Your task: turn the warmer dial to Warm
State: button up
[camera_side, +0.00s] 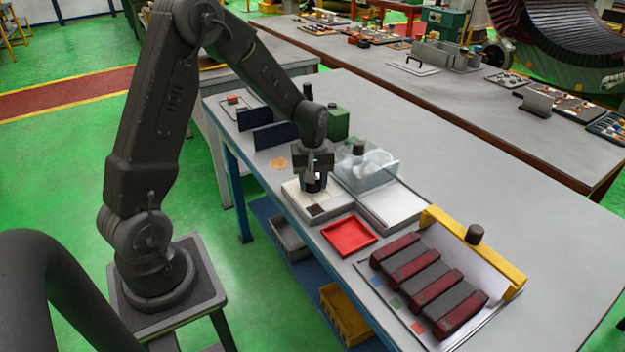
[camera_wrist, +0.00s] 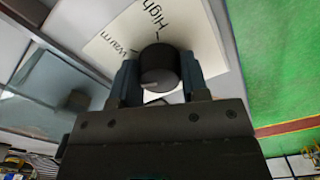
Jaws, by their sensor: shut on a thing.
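The warmer (camera_side: 334,203) is a low white box on the grey table in the side view, with a small dark panel at its front corner. My gripper (camera_side: 314,181) points down over it and hides the dial there. In the wrist view the dial (camera_wrist: 160,66) is a round black knob between the two fingers of my gripper (camera_wrist: 159,74), which are shut on it from both sides. The warmer's pale top face (camera_wrist: 108,45) carries the printed words "High" and "Warm" beside the knob. A small pale mark shows on the knob's lower part; where it points is hard to tell.
A clear container (camera_side: 368,170) with a dark-knobbed lid stands right behind the warmer. A red tray (camera_side: 349,235) lies in front. Dark red and grey bars (camera_side: 430,285) lie by a yellow rail (camera_side: 473,250). Dark blue plates (camera_side: 275,135) and a green container (camera_side: 338,123) stand behind.

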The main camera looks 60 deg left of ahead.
jog(key=m, duration=0.7)
dwell(0.6)
jog(key=o, duration=0.9)
notch_tip(320, 180, up, 14)
jog(key=shift+f, duration=0.1)
